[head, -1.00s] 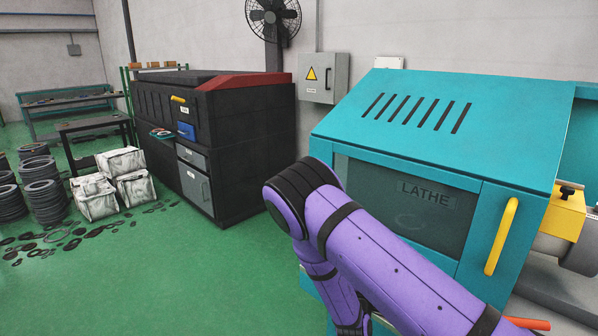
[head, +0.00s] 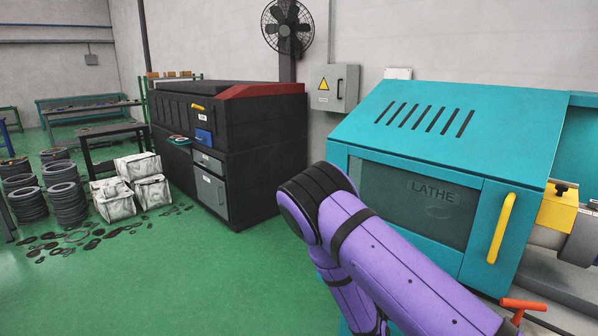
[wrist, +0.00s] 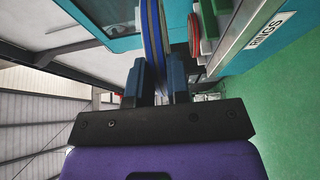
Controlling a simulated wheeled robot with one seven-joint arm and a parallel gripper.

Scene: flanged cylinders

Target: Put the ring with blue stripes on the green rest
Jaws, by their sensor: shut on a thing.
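The upper part of the ring runs out of the top of the picture. In the head view my purple arm reaches down, and the gripper and ring are hidden.
A teal lathe (head: 440,125) with a yellow handle (head: 501,228) stands close at right. In the wrist view, a red-edged disc (wrist: 194,36) is near a RINGS label (wrist: 266,34). A black cabinet (head: 255,135) and white bags (head: 137,166) stand further back.

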